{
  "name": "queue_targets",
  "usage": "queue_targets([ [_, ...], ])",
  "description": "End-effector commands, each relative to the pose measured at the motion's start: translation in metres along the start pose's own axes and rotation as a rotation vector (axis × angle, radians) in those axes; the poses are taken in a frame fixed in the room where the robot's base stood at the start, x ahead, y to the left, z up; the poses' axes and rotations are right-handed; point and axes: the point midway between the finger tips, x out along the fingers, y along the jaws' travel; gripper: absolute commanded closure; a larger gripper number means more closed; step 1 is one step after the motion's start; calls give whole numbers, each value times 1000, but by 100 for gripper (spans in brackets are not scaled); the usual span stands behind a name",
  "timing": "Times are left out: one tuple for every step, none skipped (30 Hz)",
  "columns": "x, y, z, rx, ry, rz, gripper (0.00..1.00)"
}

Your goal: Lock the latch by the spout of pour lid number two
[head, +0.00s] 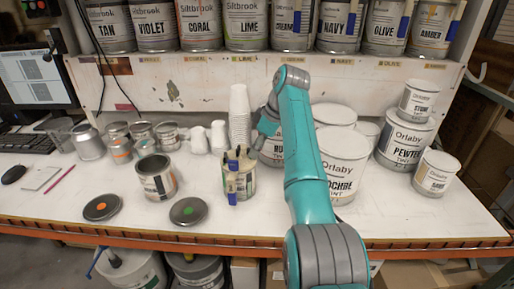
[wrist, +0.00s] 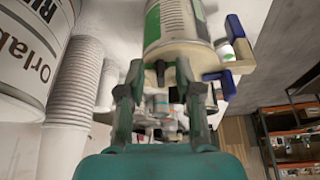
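A can with a cream pour lid and a green-marked label (head: 240,185) stands on the bench in the head view, with a blue part upright on its near side. In the wrist view the cream lid (wrist: 200,58) has blue parts (wrist: 238,38) at its right and a small dark peg (wrist: 160,73) at its edge. I cannot read a number on the lid or tell whether the latch is locked. My gripper (wrist: 158,82) is open, its fingertips on either side of the dark peg; I cannot tell if they touch it. In the head view my gripper (head: 266,125) is above and right of the can.
White stacked cups (head: 240,118) stand behind the can. Orlaby cans, including the ochre one (head: 343,180), stand to the right. An open can (head: 156,178) and two dark lids (head: 188,211) lie to the left. A shelf (head: 200,80) of Siltbrook cans is above.

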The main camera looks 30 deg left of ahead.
Motion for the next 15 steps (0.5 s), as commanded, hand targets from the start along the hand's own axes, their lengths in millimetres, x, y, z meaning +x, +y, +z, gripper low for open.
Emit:
queue_targets([
  [1,0,0,0,0,0,66],
  [2,0,0,0,0,0,66],
  [2,0,0,0,0,0,66],
  [2,0,0,0,0,0,66],
  [2,0,0,0,0,0,66],
  [2,0,0,0,0,0,66],
  [2,0,0,0,0,0,66],
  [2,0,0,0,0,0,66],
  [2,0,0,0,0,0,68],
  [2,0,0,0,0,0,76],
  [2,0,0,0,0,0,83],
  [2,0,0,0,0,0,93],
  [2,0,0,0,0,0,100],
  [2,0,0,0,0,0,100],
  [2,0,0,0,0,0,100],
])
